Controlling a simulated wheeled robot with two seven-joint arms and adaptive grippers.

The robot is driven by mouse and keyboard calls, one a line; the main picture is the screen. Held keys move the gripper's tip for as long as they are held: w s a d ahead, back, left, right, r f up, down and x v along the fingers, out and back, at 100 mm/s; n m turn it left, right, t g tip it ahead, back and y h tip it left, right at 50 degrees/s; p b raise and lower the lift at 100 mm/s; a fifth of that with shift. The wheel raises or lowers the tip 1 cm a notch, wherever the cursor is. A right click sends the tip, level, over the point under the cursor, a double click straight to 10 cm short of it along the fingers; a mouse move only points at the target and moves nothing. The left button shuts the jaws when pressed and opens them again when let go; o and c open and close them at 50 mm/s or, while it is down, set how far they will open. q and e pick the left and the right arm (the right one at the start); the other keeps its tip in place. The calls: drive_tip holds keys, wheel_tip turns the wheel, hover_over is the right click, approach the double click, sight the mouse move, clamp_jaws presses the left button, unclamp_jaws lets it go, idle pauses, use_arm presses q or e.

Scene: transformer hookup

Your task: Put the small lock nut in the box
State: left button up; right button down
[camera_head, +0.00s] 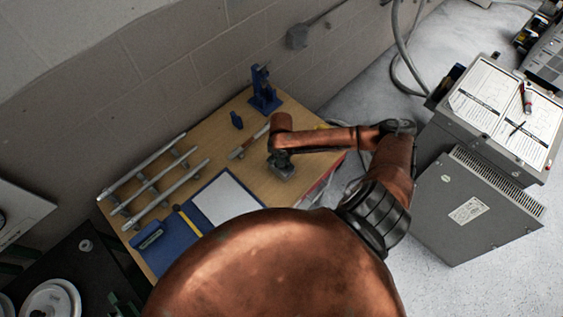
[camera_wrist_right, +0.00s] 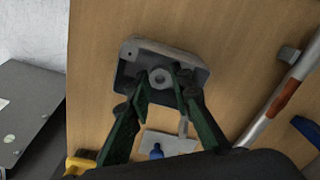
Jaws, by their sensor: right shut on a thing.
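A small grey open box (camera_wrist_right: 130,69) with raised walls sits on the wooden table in the right wrist view. It also shows in the head view (camera_head: 287,174), partly covered by my right gripper. My right gripper (camera_wrist_right: 161,80) points down over the box, its two green-padded fingertips close on either side of a pale ring-shaped nut (camera_wrist_right: 162,78). The nut appears above or inside the box; its height over the floor of the box is unclear. In the head view, my right gripper (camera_head: 281,159) is over the box near the table's right side. My left gripper is not seen.
The wooden table (camera_head: 262,186) also holds a blue stand (camera_head: 264,90), a handled tool (camera_head: 247,143), a rack of metal rods (camera_head: 150,184) and a blue mat with a white sheet (camera_head: 226,199). A grey transformer cabinet (camera_head: 468,210) stands at right.

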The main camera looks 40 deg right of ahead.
drive_tip(key=shift+f, duration=0.45)
drive_tip(key=c, duration=2)
unclamp_jaws()
drive_tip(key=shift+r, duration=0.55)
wheel_tip(320, 180, up, 12)
drive_tip(key=shift+r+b, duration=0.1)
drive_tip(key=shift+b, duration=0.2)
